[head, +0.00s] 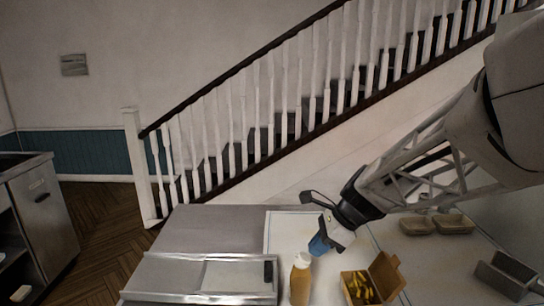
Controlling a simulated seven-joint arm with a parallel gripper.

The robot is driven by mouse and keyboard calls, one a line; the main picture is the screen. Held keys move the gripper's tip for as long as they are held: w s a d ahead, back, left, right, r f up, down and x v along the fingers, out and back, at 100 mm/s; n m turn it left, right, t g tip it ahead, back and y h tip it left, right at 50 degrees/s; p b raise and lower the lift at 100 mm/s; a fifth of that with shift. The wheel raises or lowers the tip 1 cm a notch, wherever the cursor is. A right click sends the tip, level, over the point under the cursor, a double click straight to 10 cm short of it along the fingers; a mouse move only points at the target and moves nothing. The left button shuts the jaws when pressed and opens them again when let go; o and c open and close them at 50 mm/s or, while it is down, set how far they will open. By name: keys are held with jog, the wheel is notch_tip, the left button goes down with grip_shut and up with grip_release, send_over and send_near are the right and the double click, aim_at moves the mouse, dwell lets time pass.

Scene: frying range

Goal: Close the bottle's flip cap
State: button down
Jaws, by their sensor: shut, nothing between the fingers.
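The bottle (300,284) stands upright near the front of the counter, with an orange-yellow body and a white cap (302,260). The cap is small in the picture, and I cannot tell whether its flip lid is up or down. My gripper (319,246) has blue fingertips and reaches in from the right. It is shut and empty, pointing down just above and slightly right of the cap in the picture. I cannot tell whether the fingertips touch it.
An open cardboard box (386,276) with yellow food stands right of the bottle. Two brown trays (418,226) lie farther back. A metal holder (505,276) is at far right. A steel unit (165,275) with a black handle is at left. Bare steel lies behind it.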

aim_at(308, 259)
jog(key=shift+a+f, duration=0.2)
jog(key=shift+a, duration=0.4)
jog(key=shift+f, duration=0.25)
dwell(0.3)
jog(key=shift+a+f, duration=0.2)
jog(key=shift+f, duration=0.15)
jog(key=shift+s+f, duration=0.1)
jog(key=shift+f, duration=0.5)
jog(key=shift+r, duration=3.9)
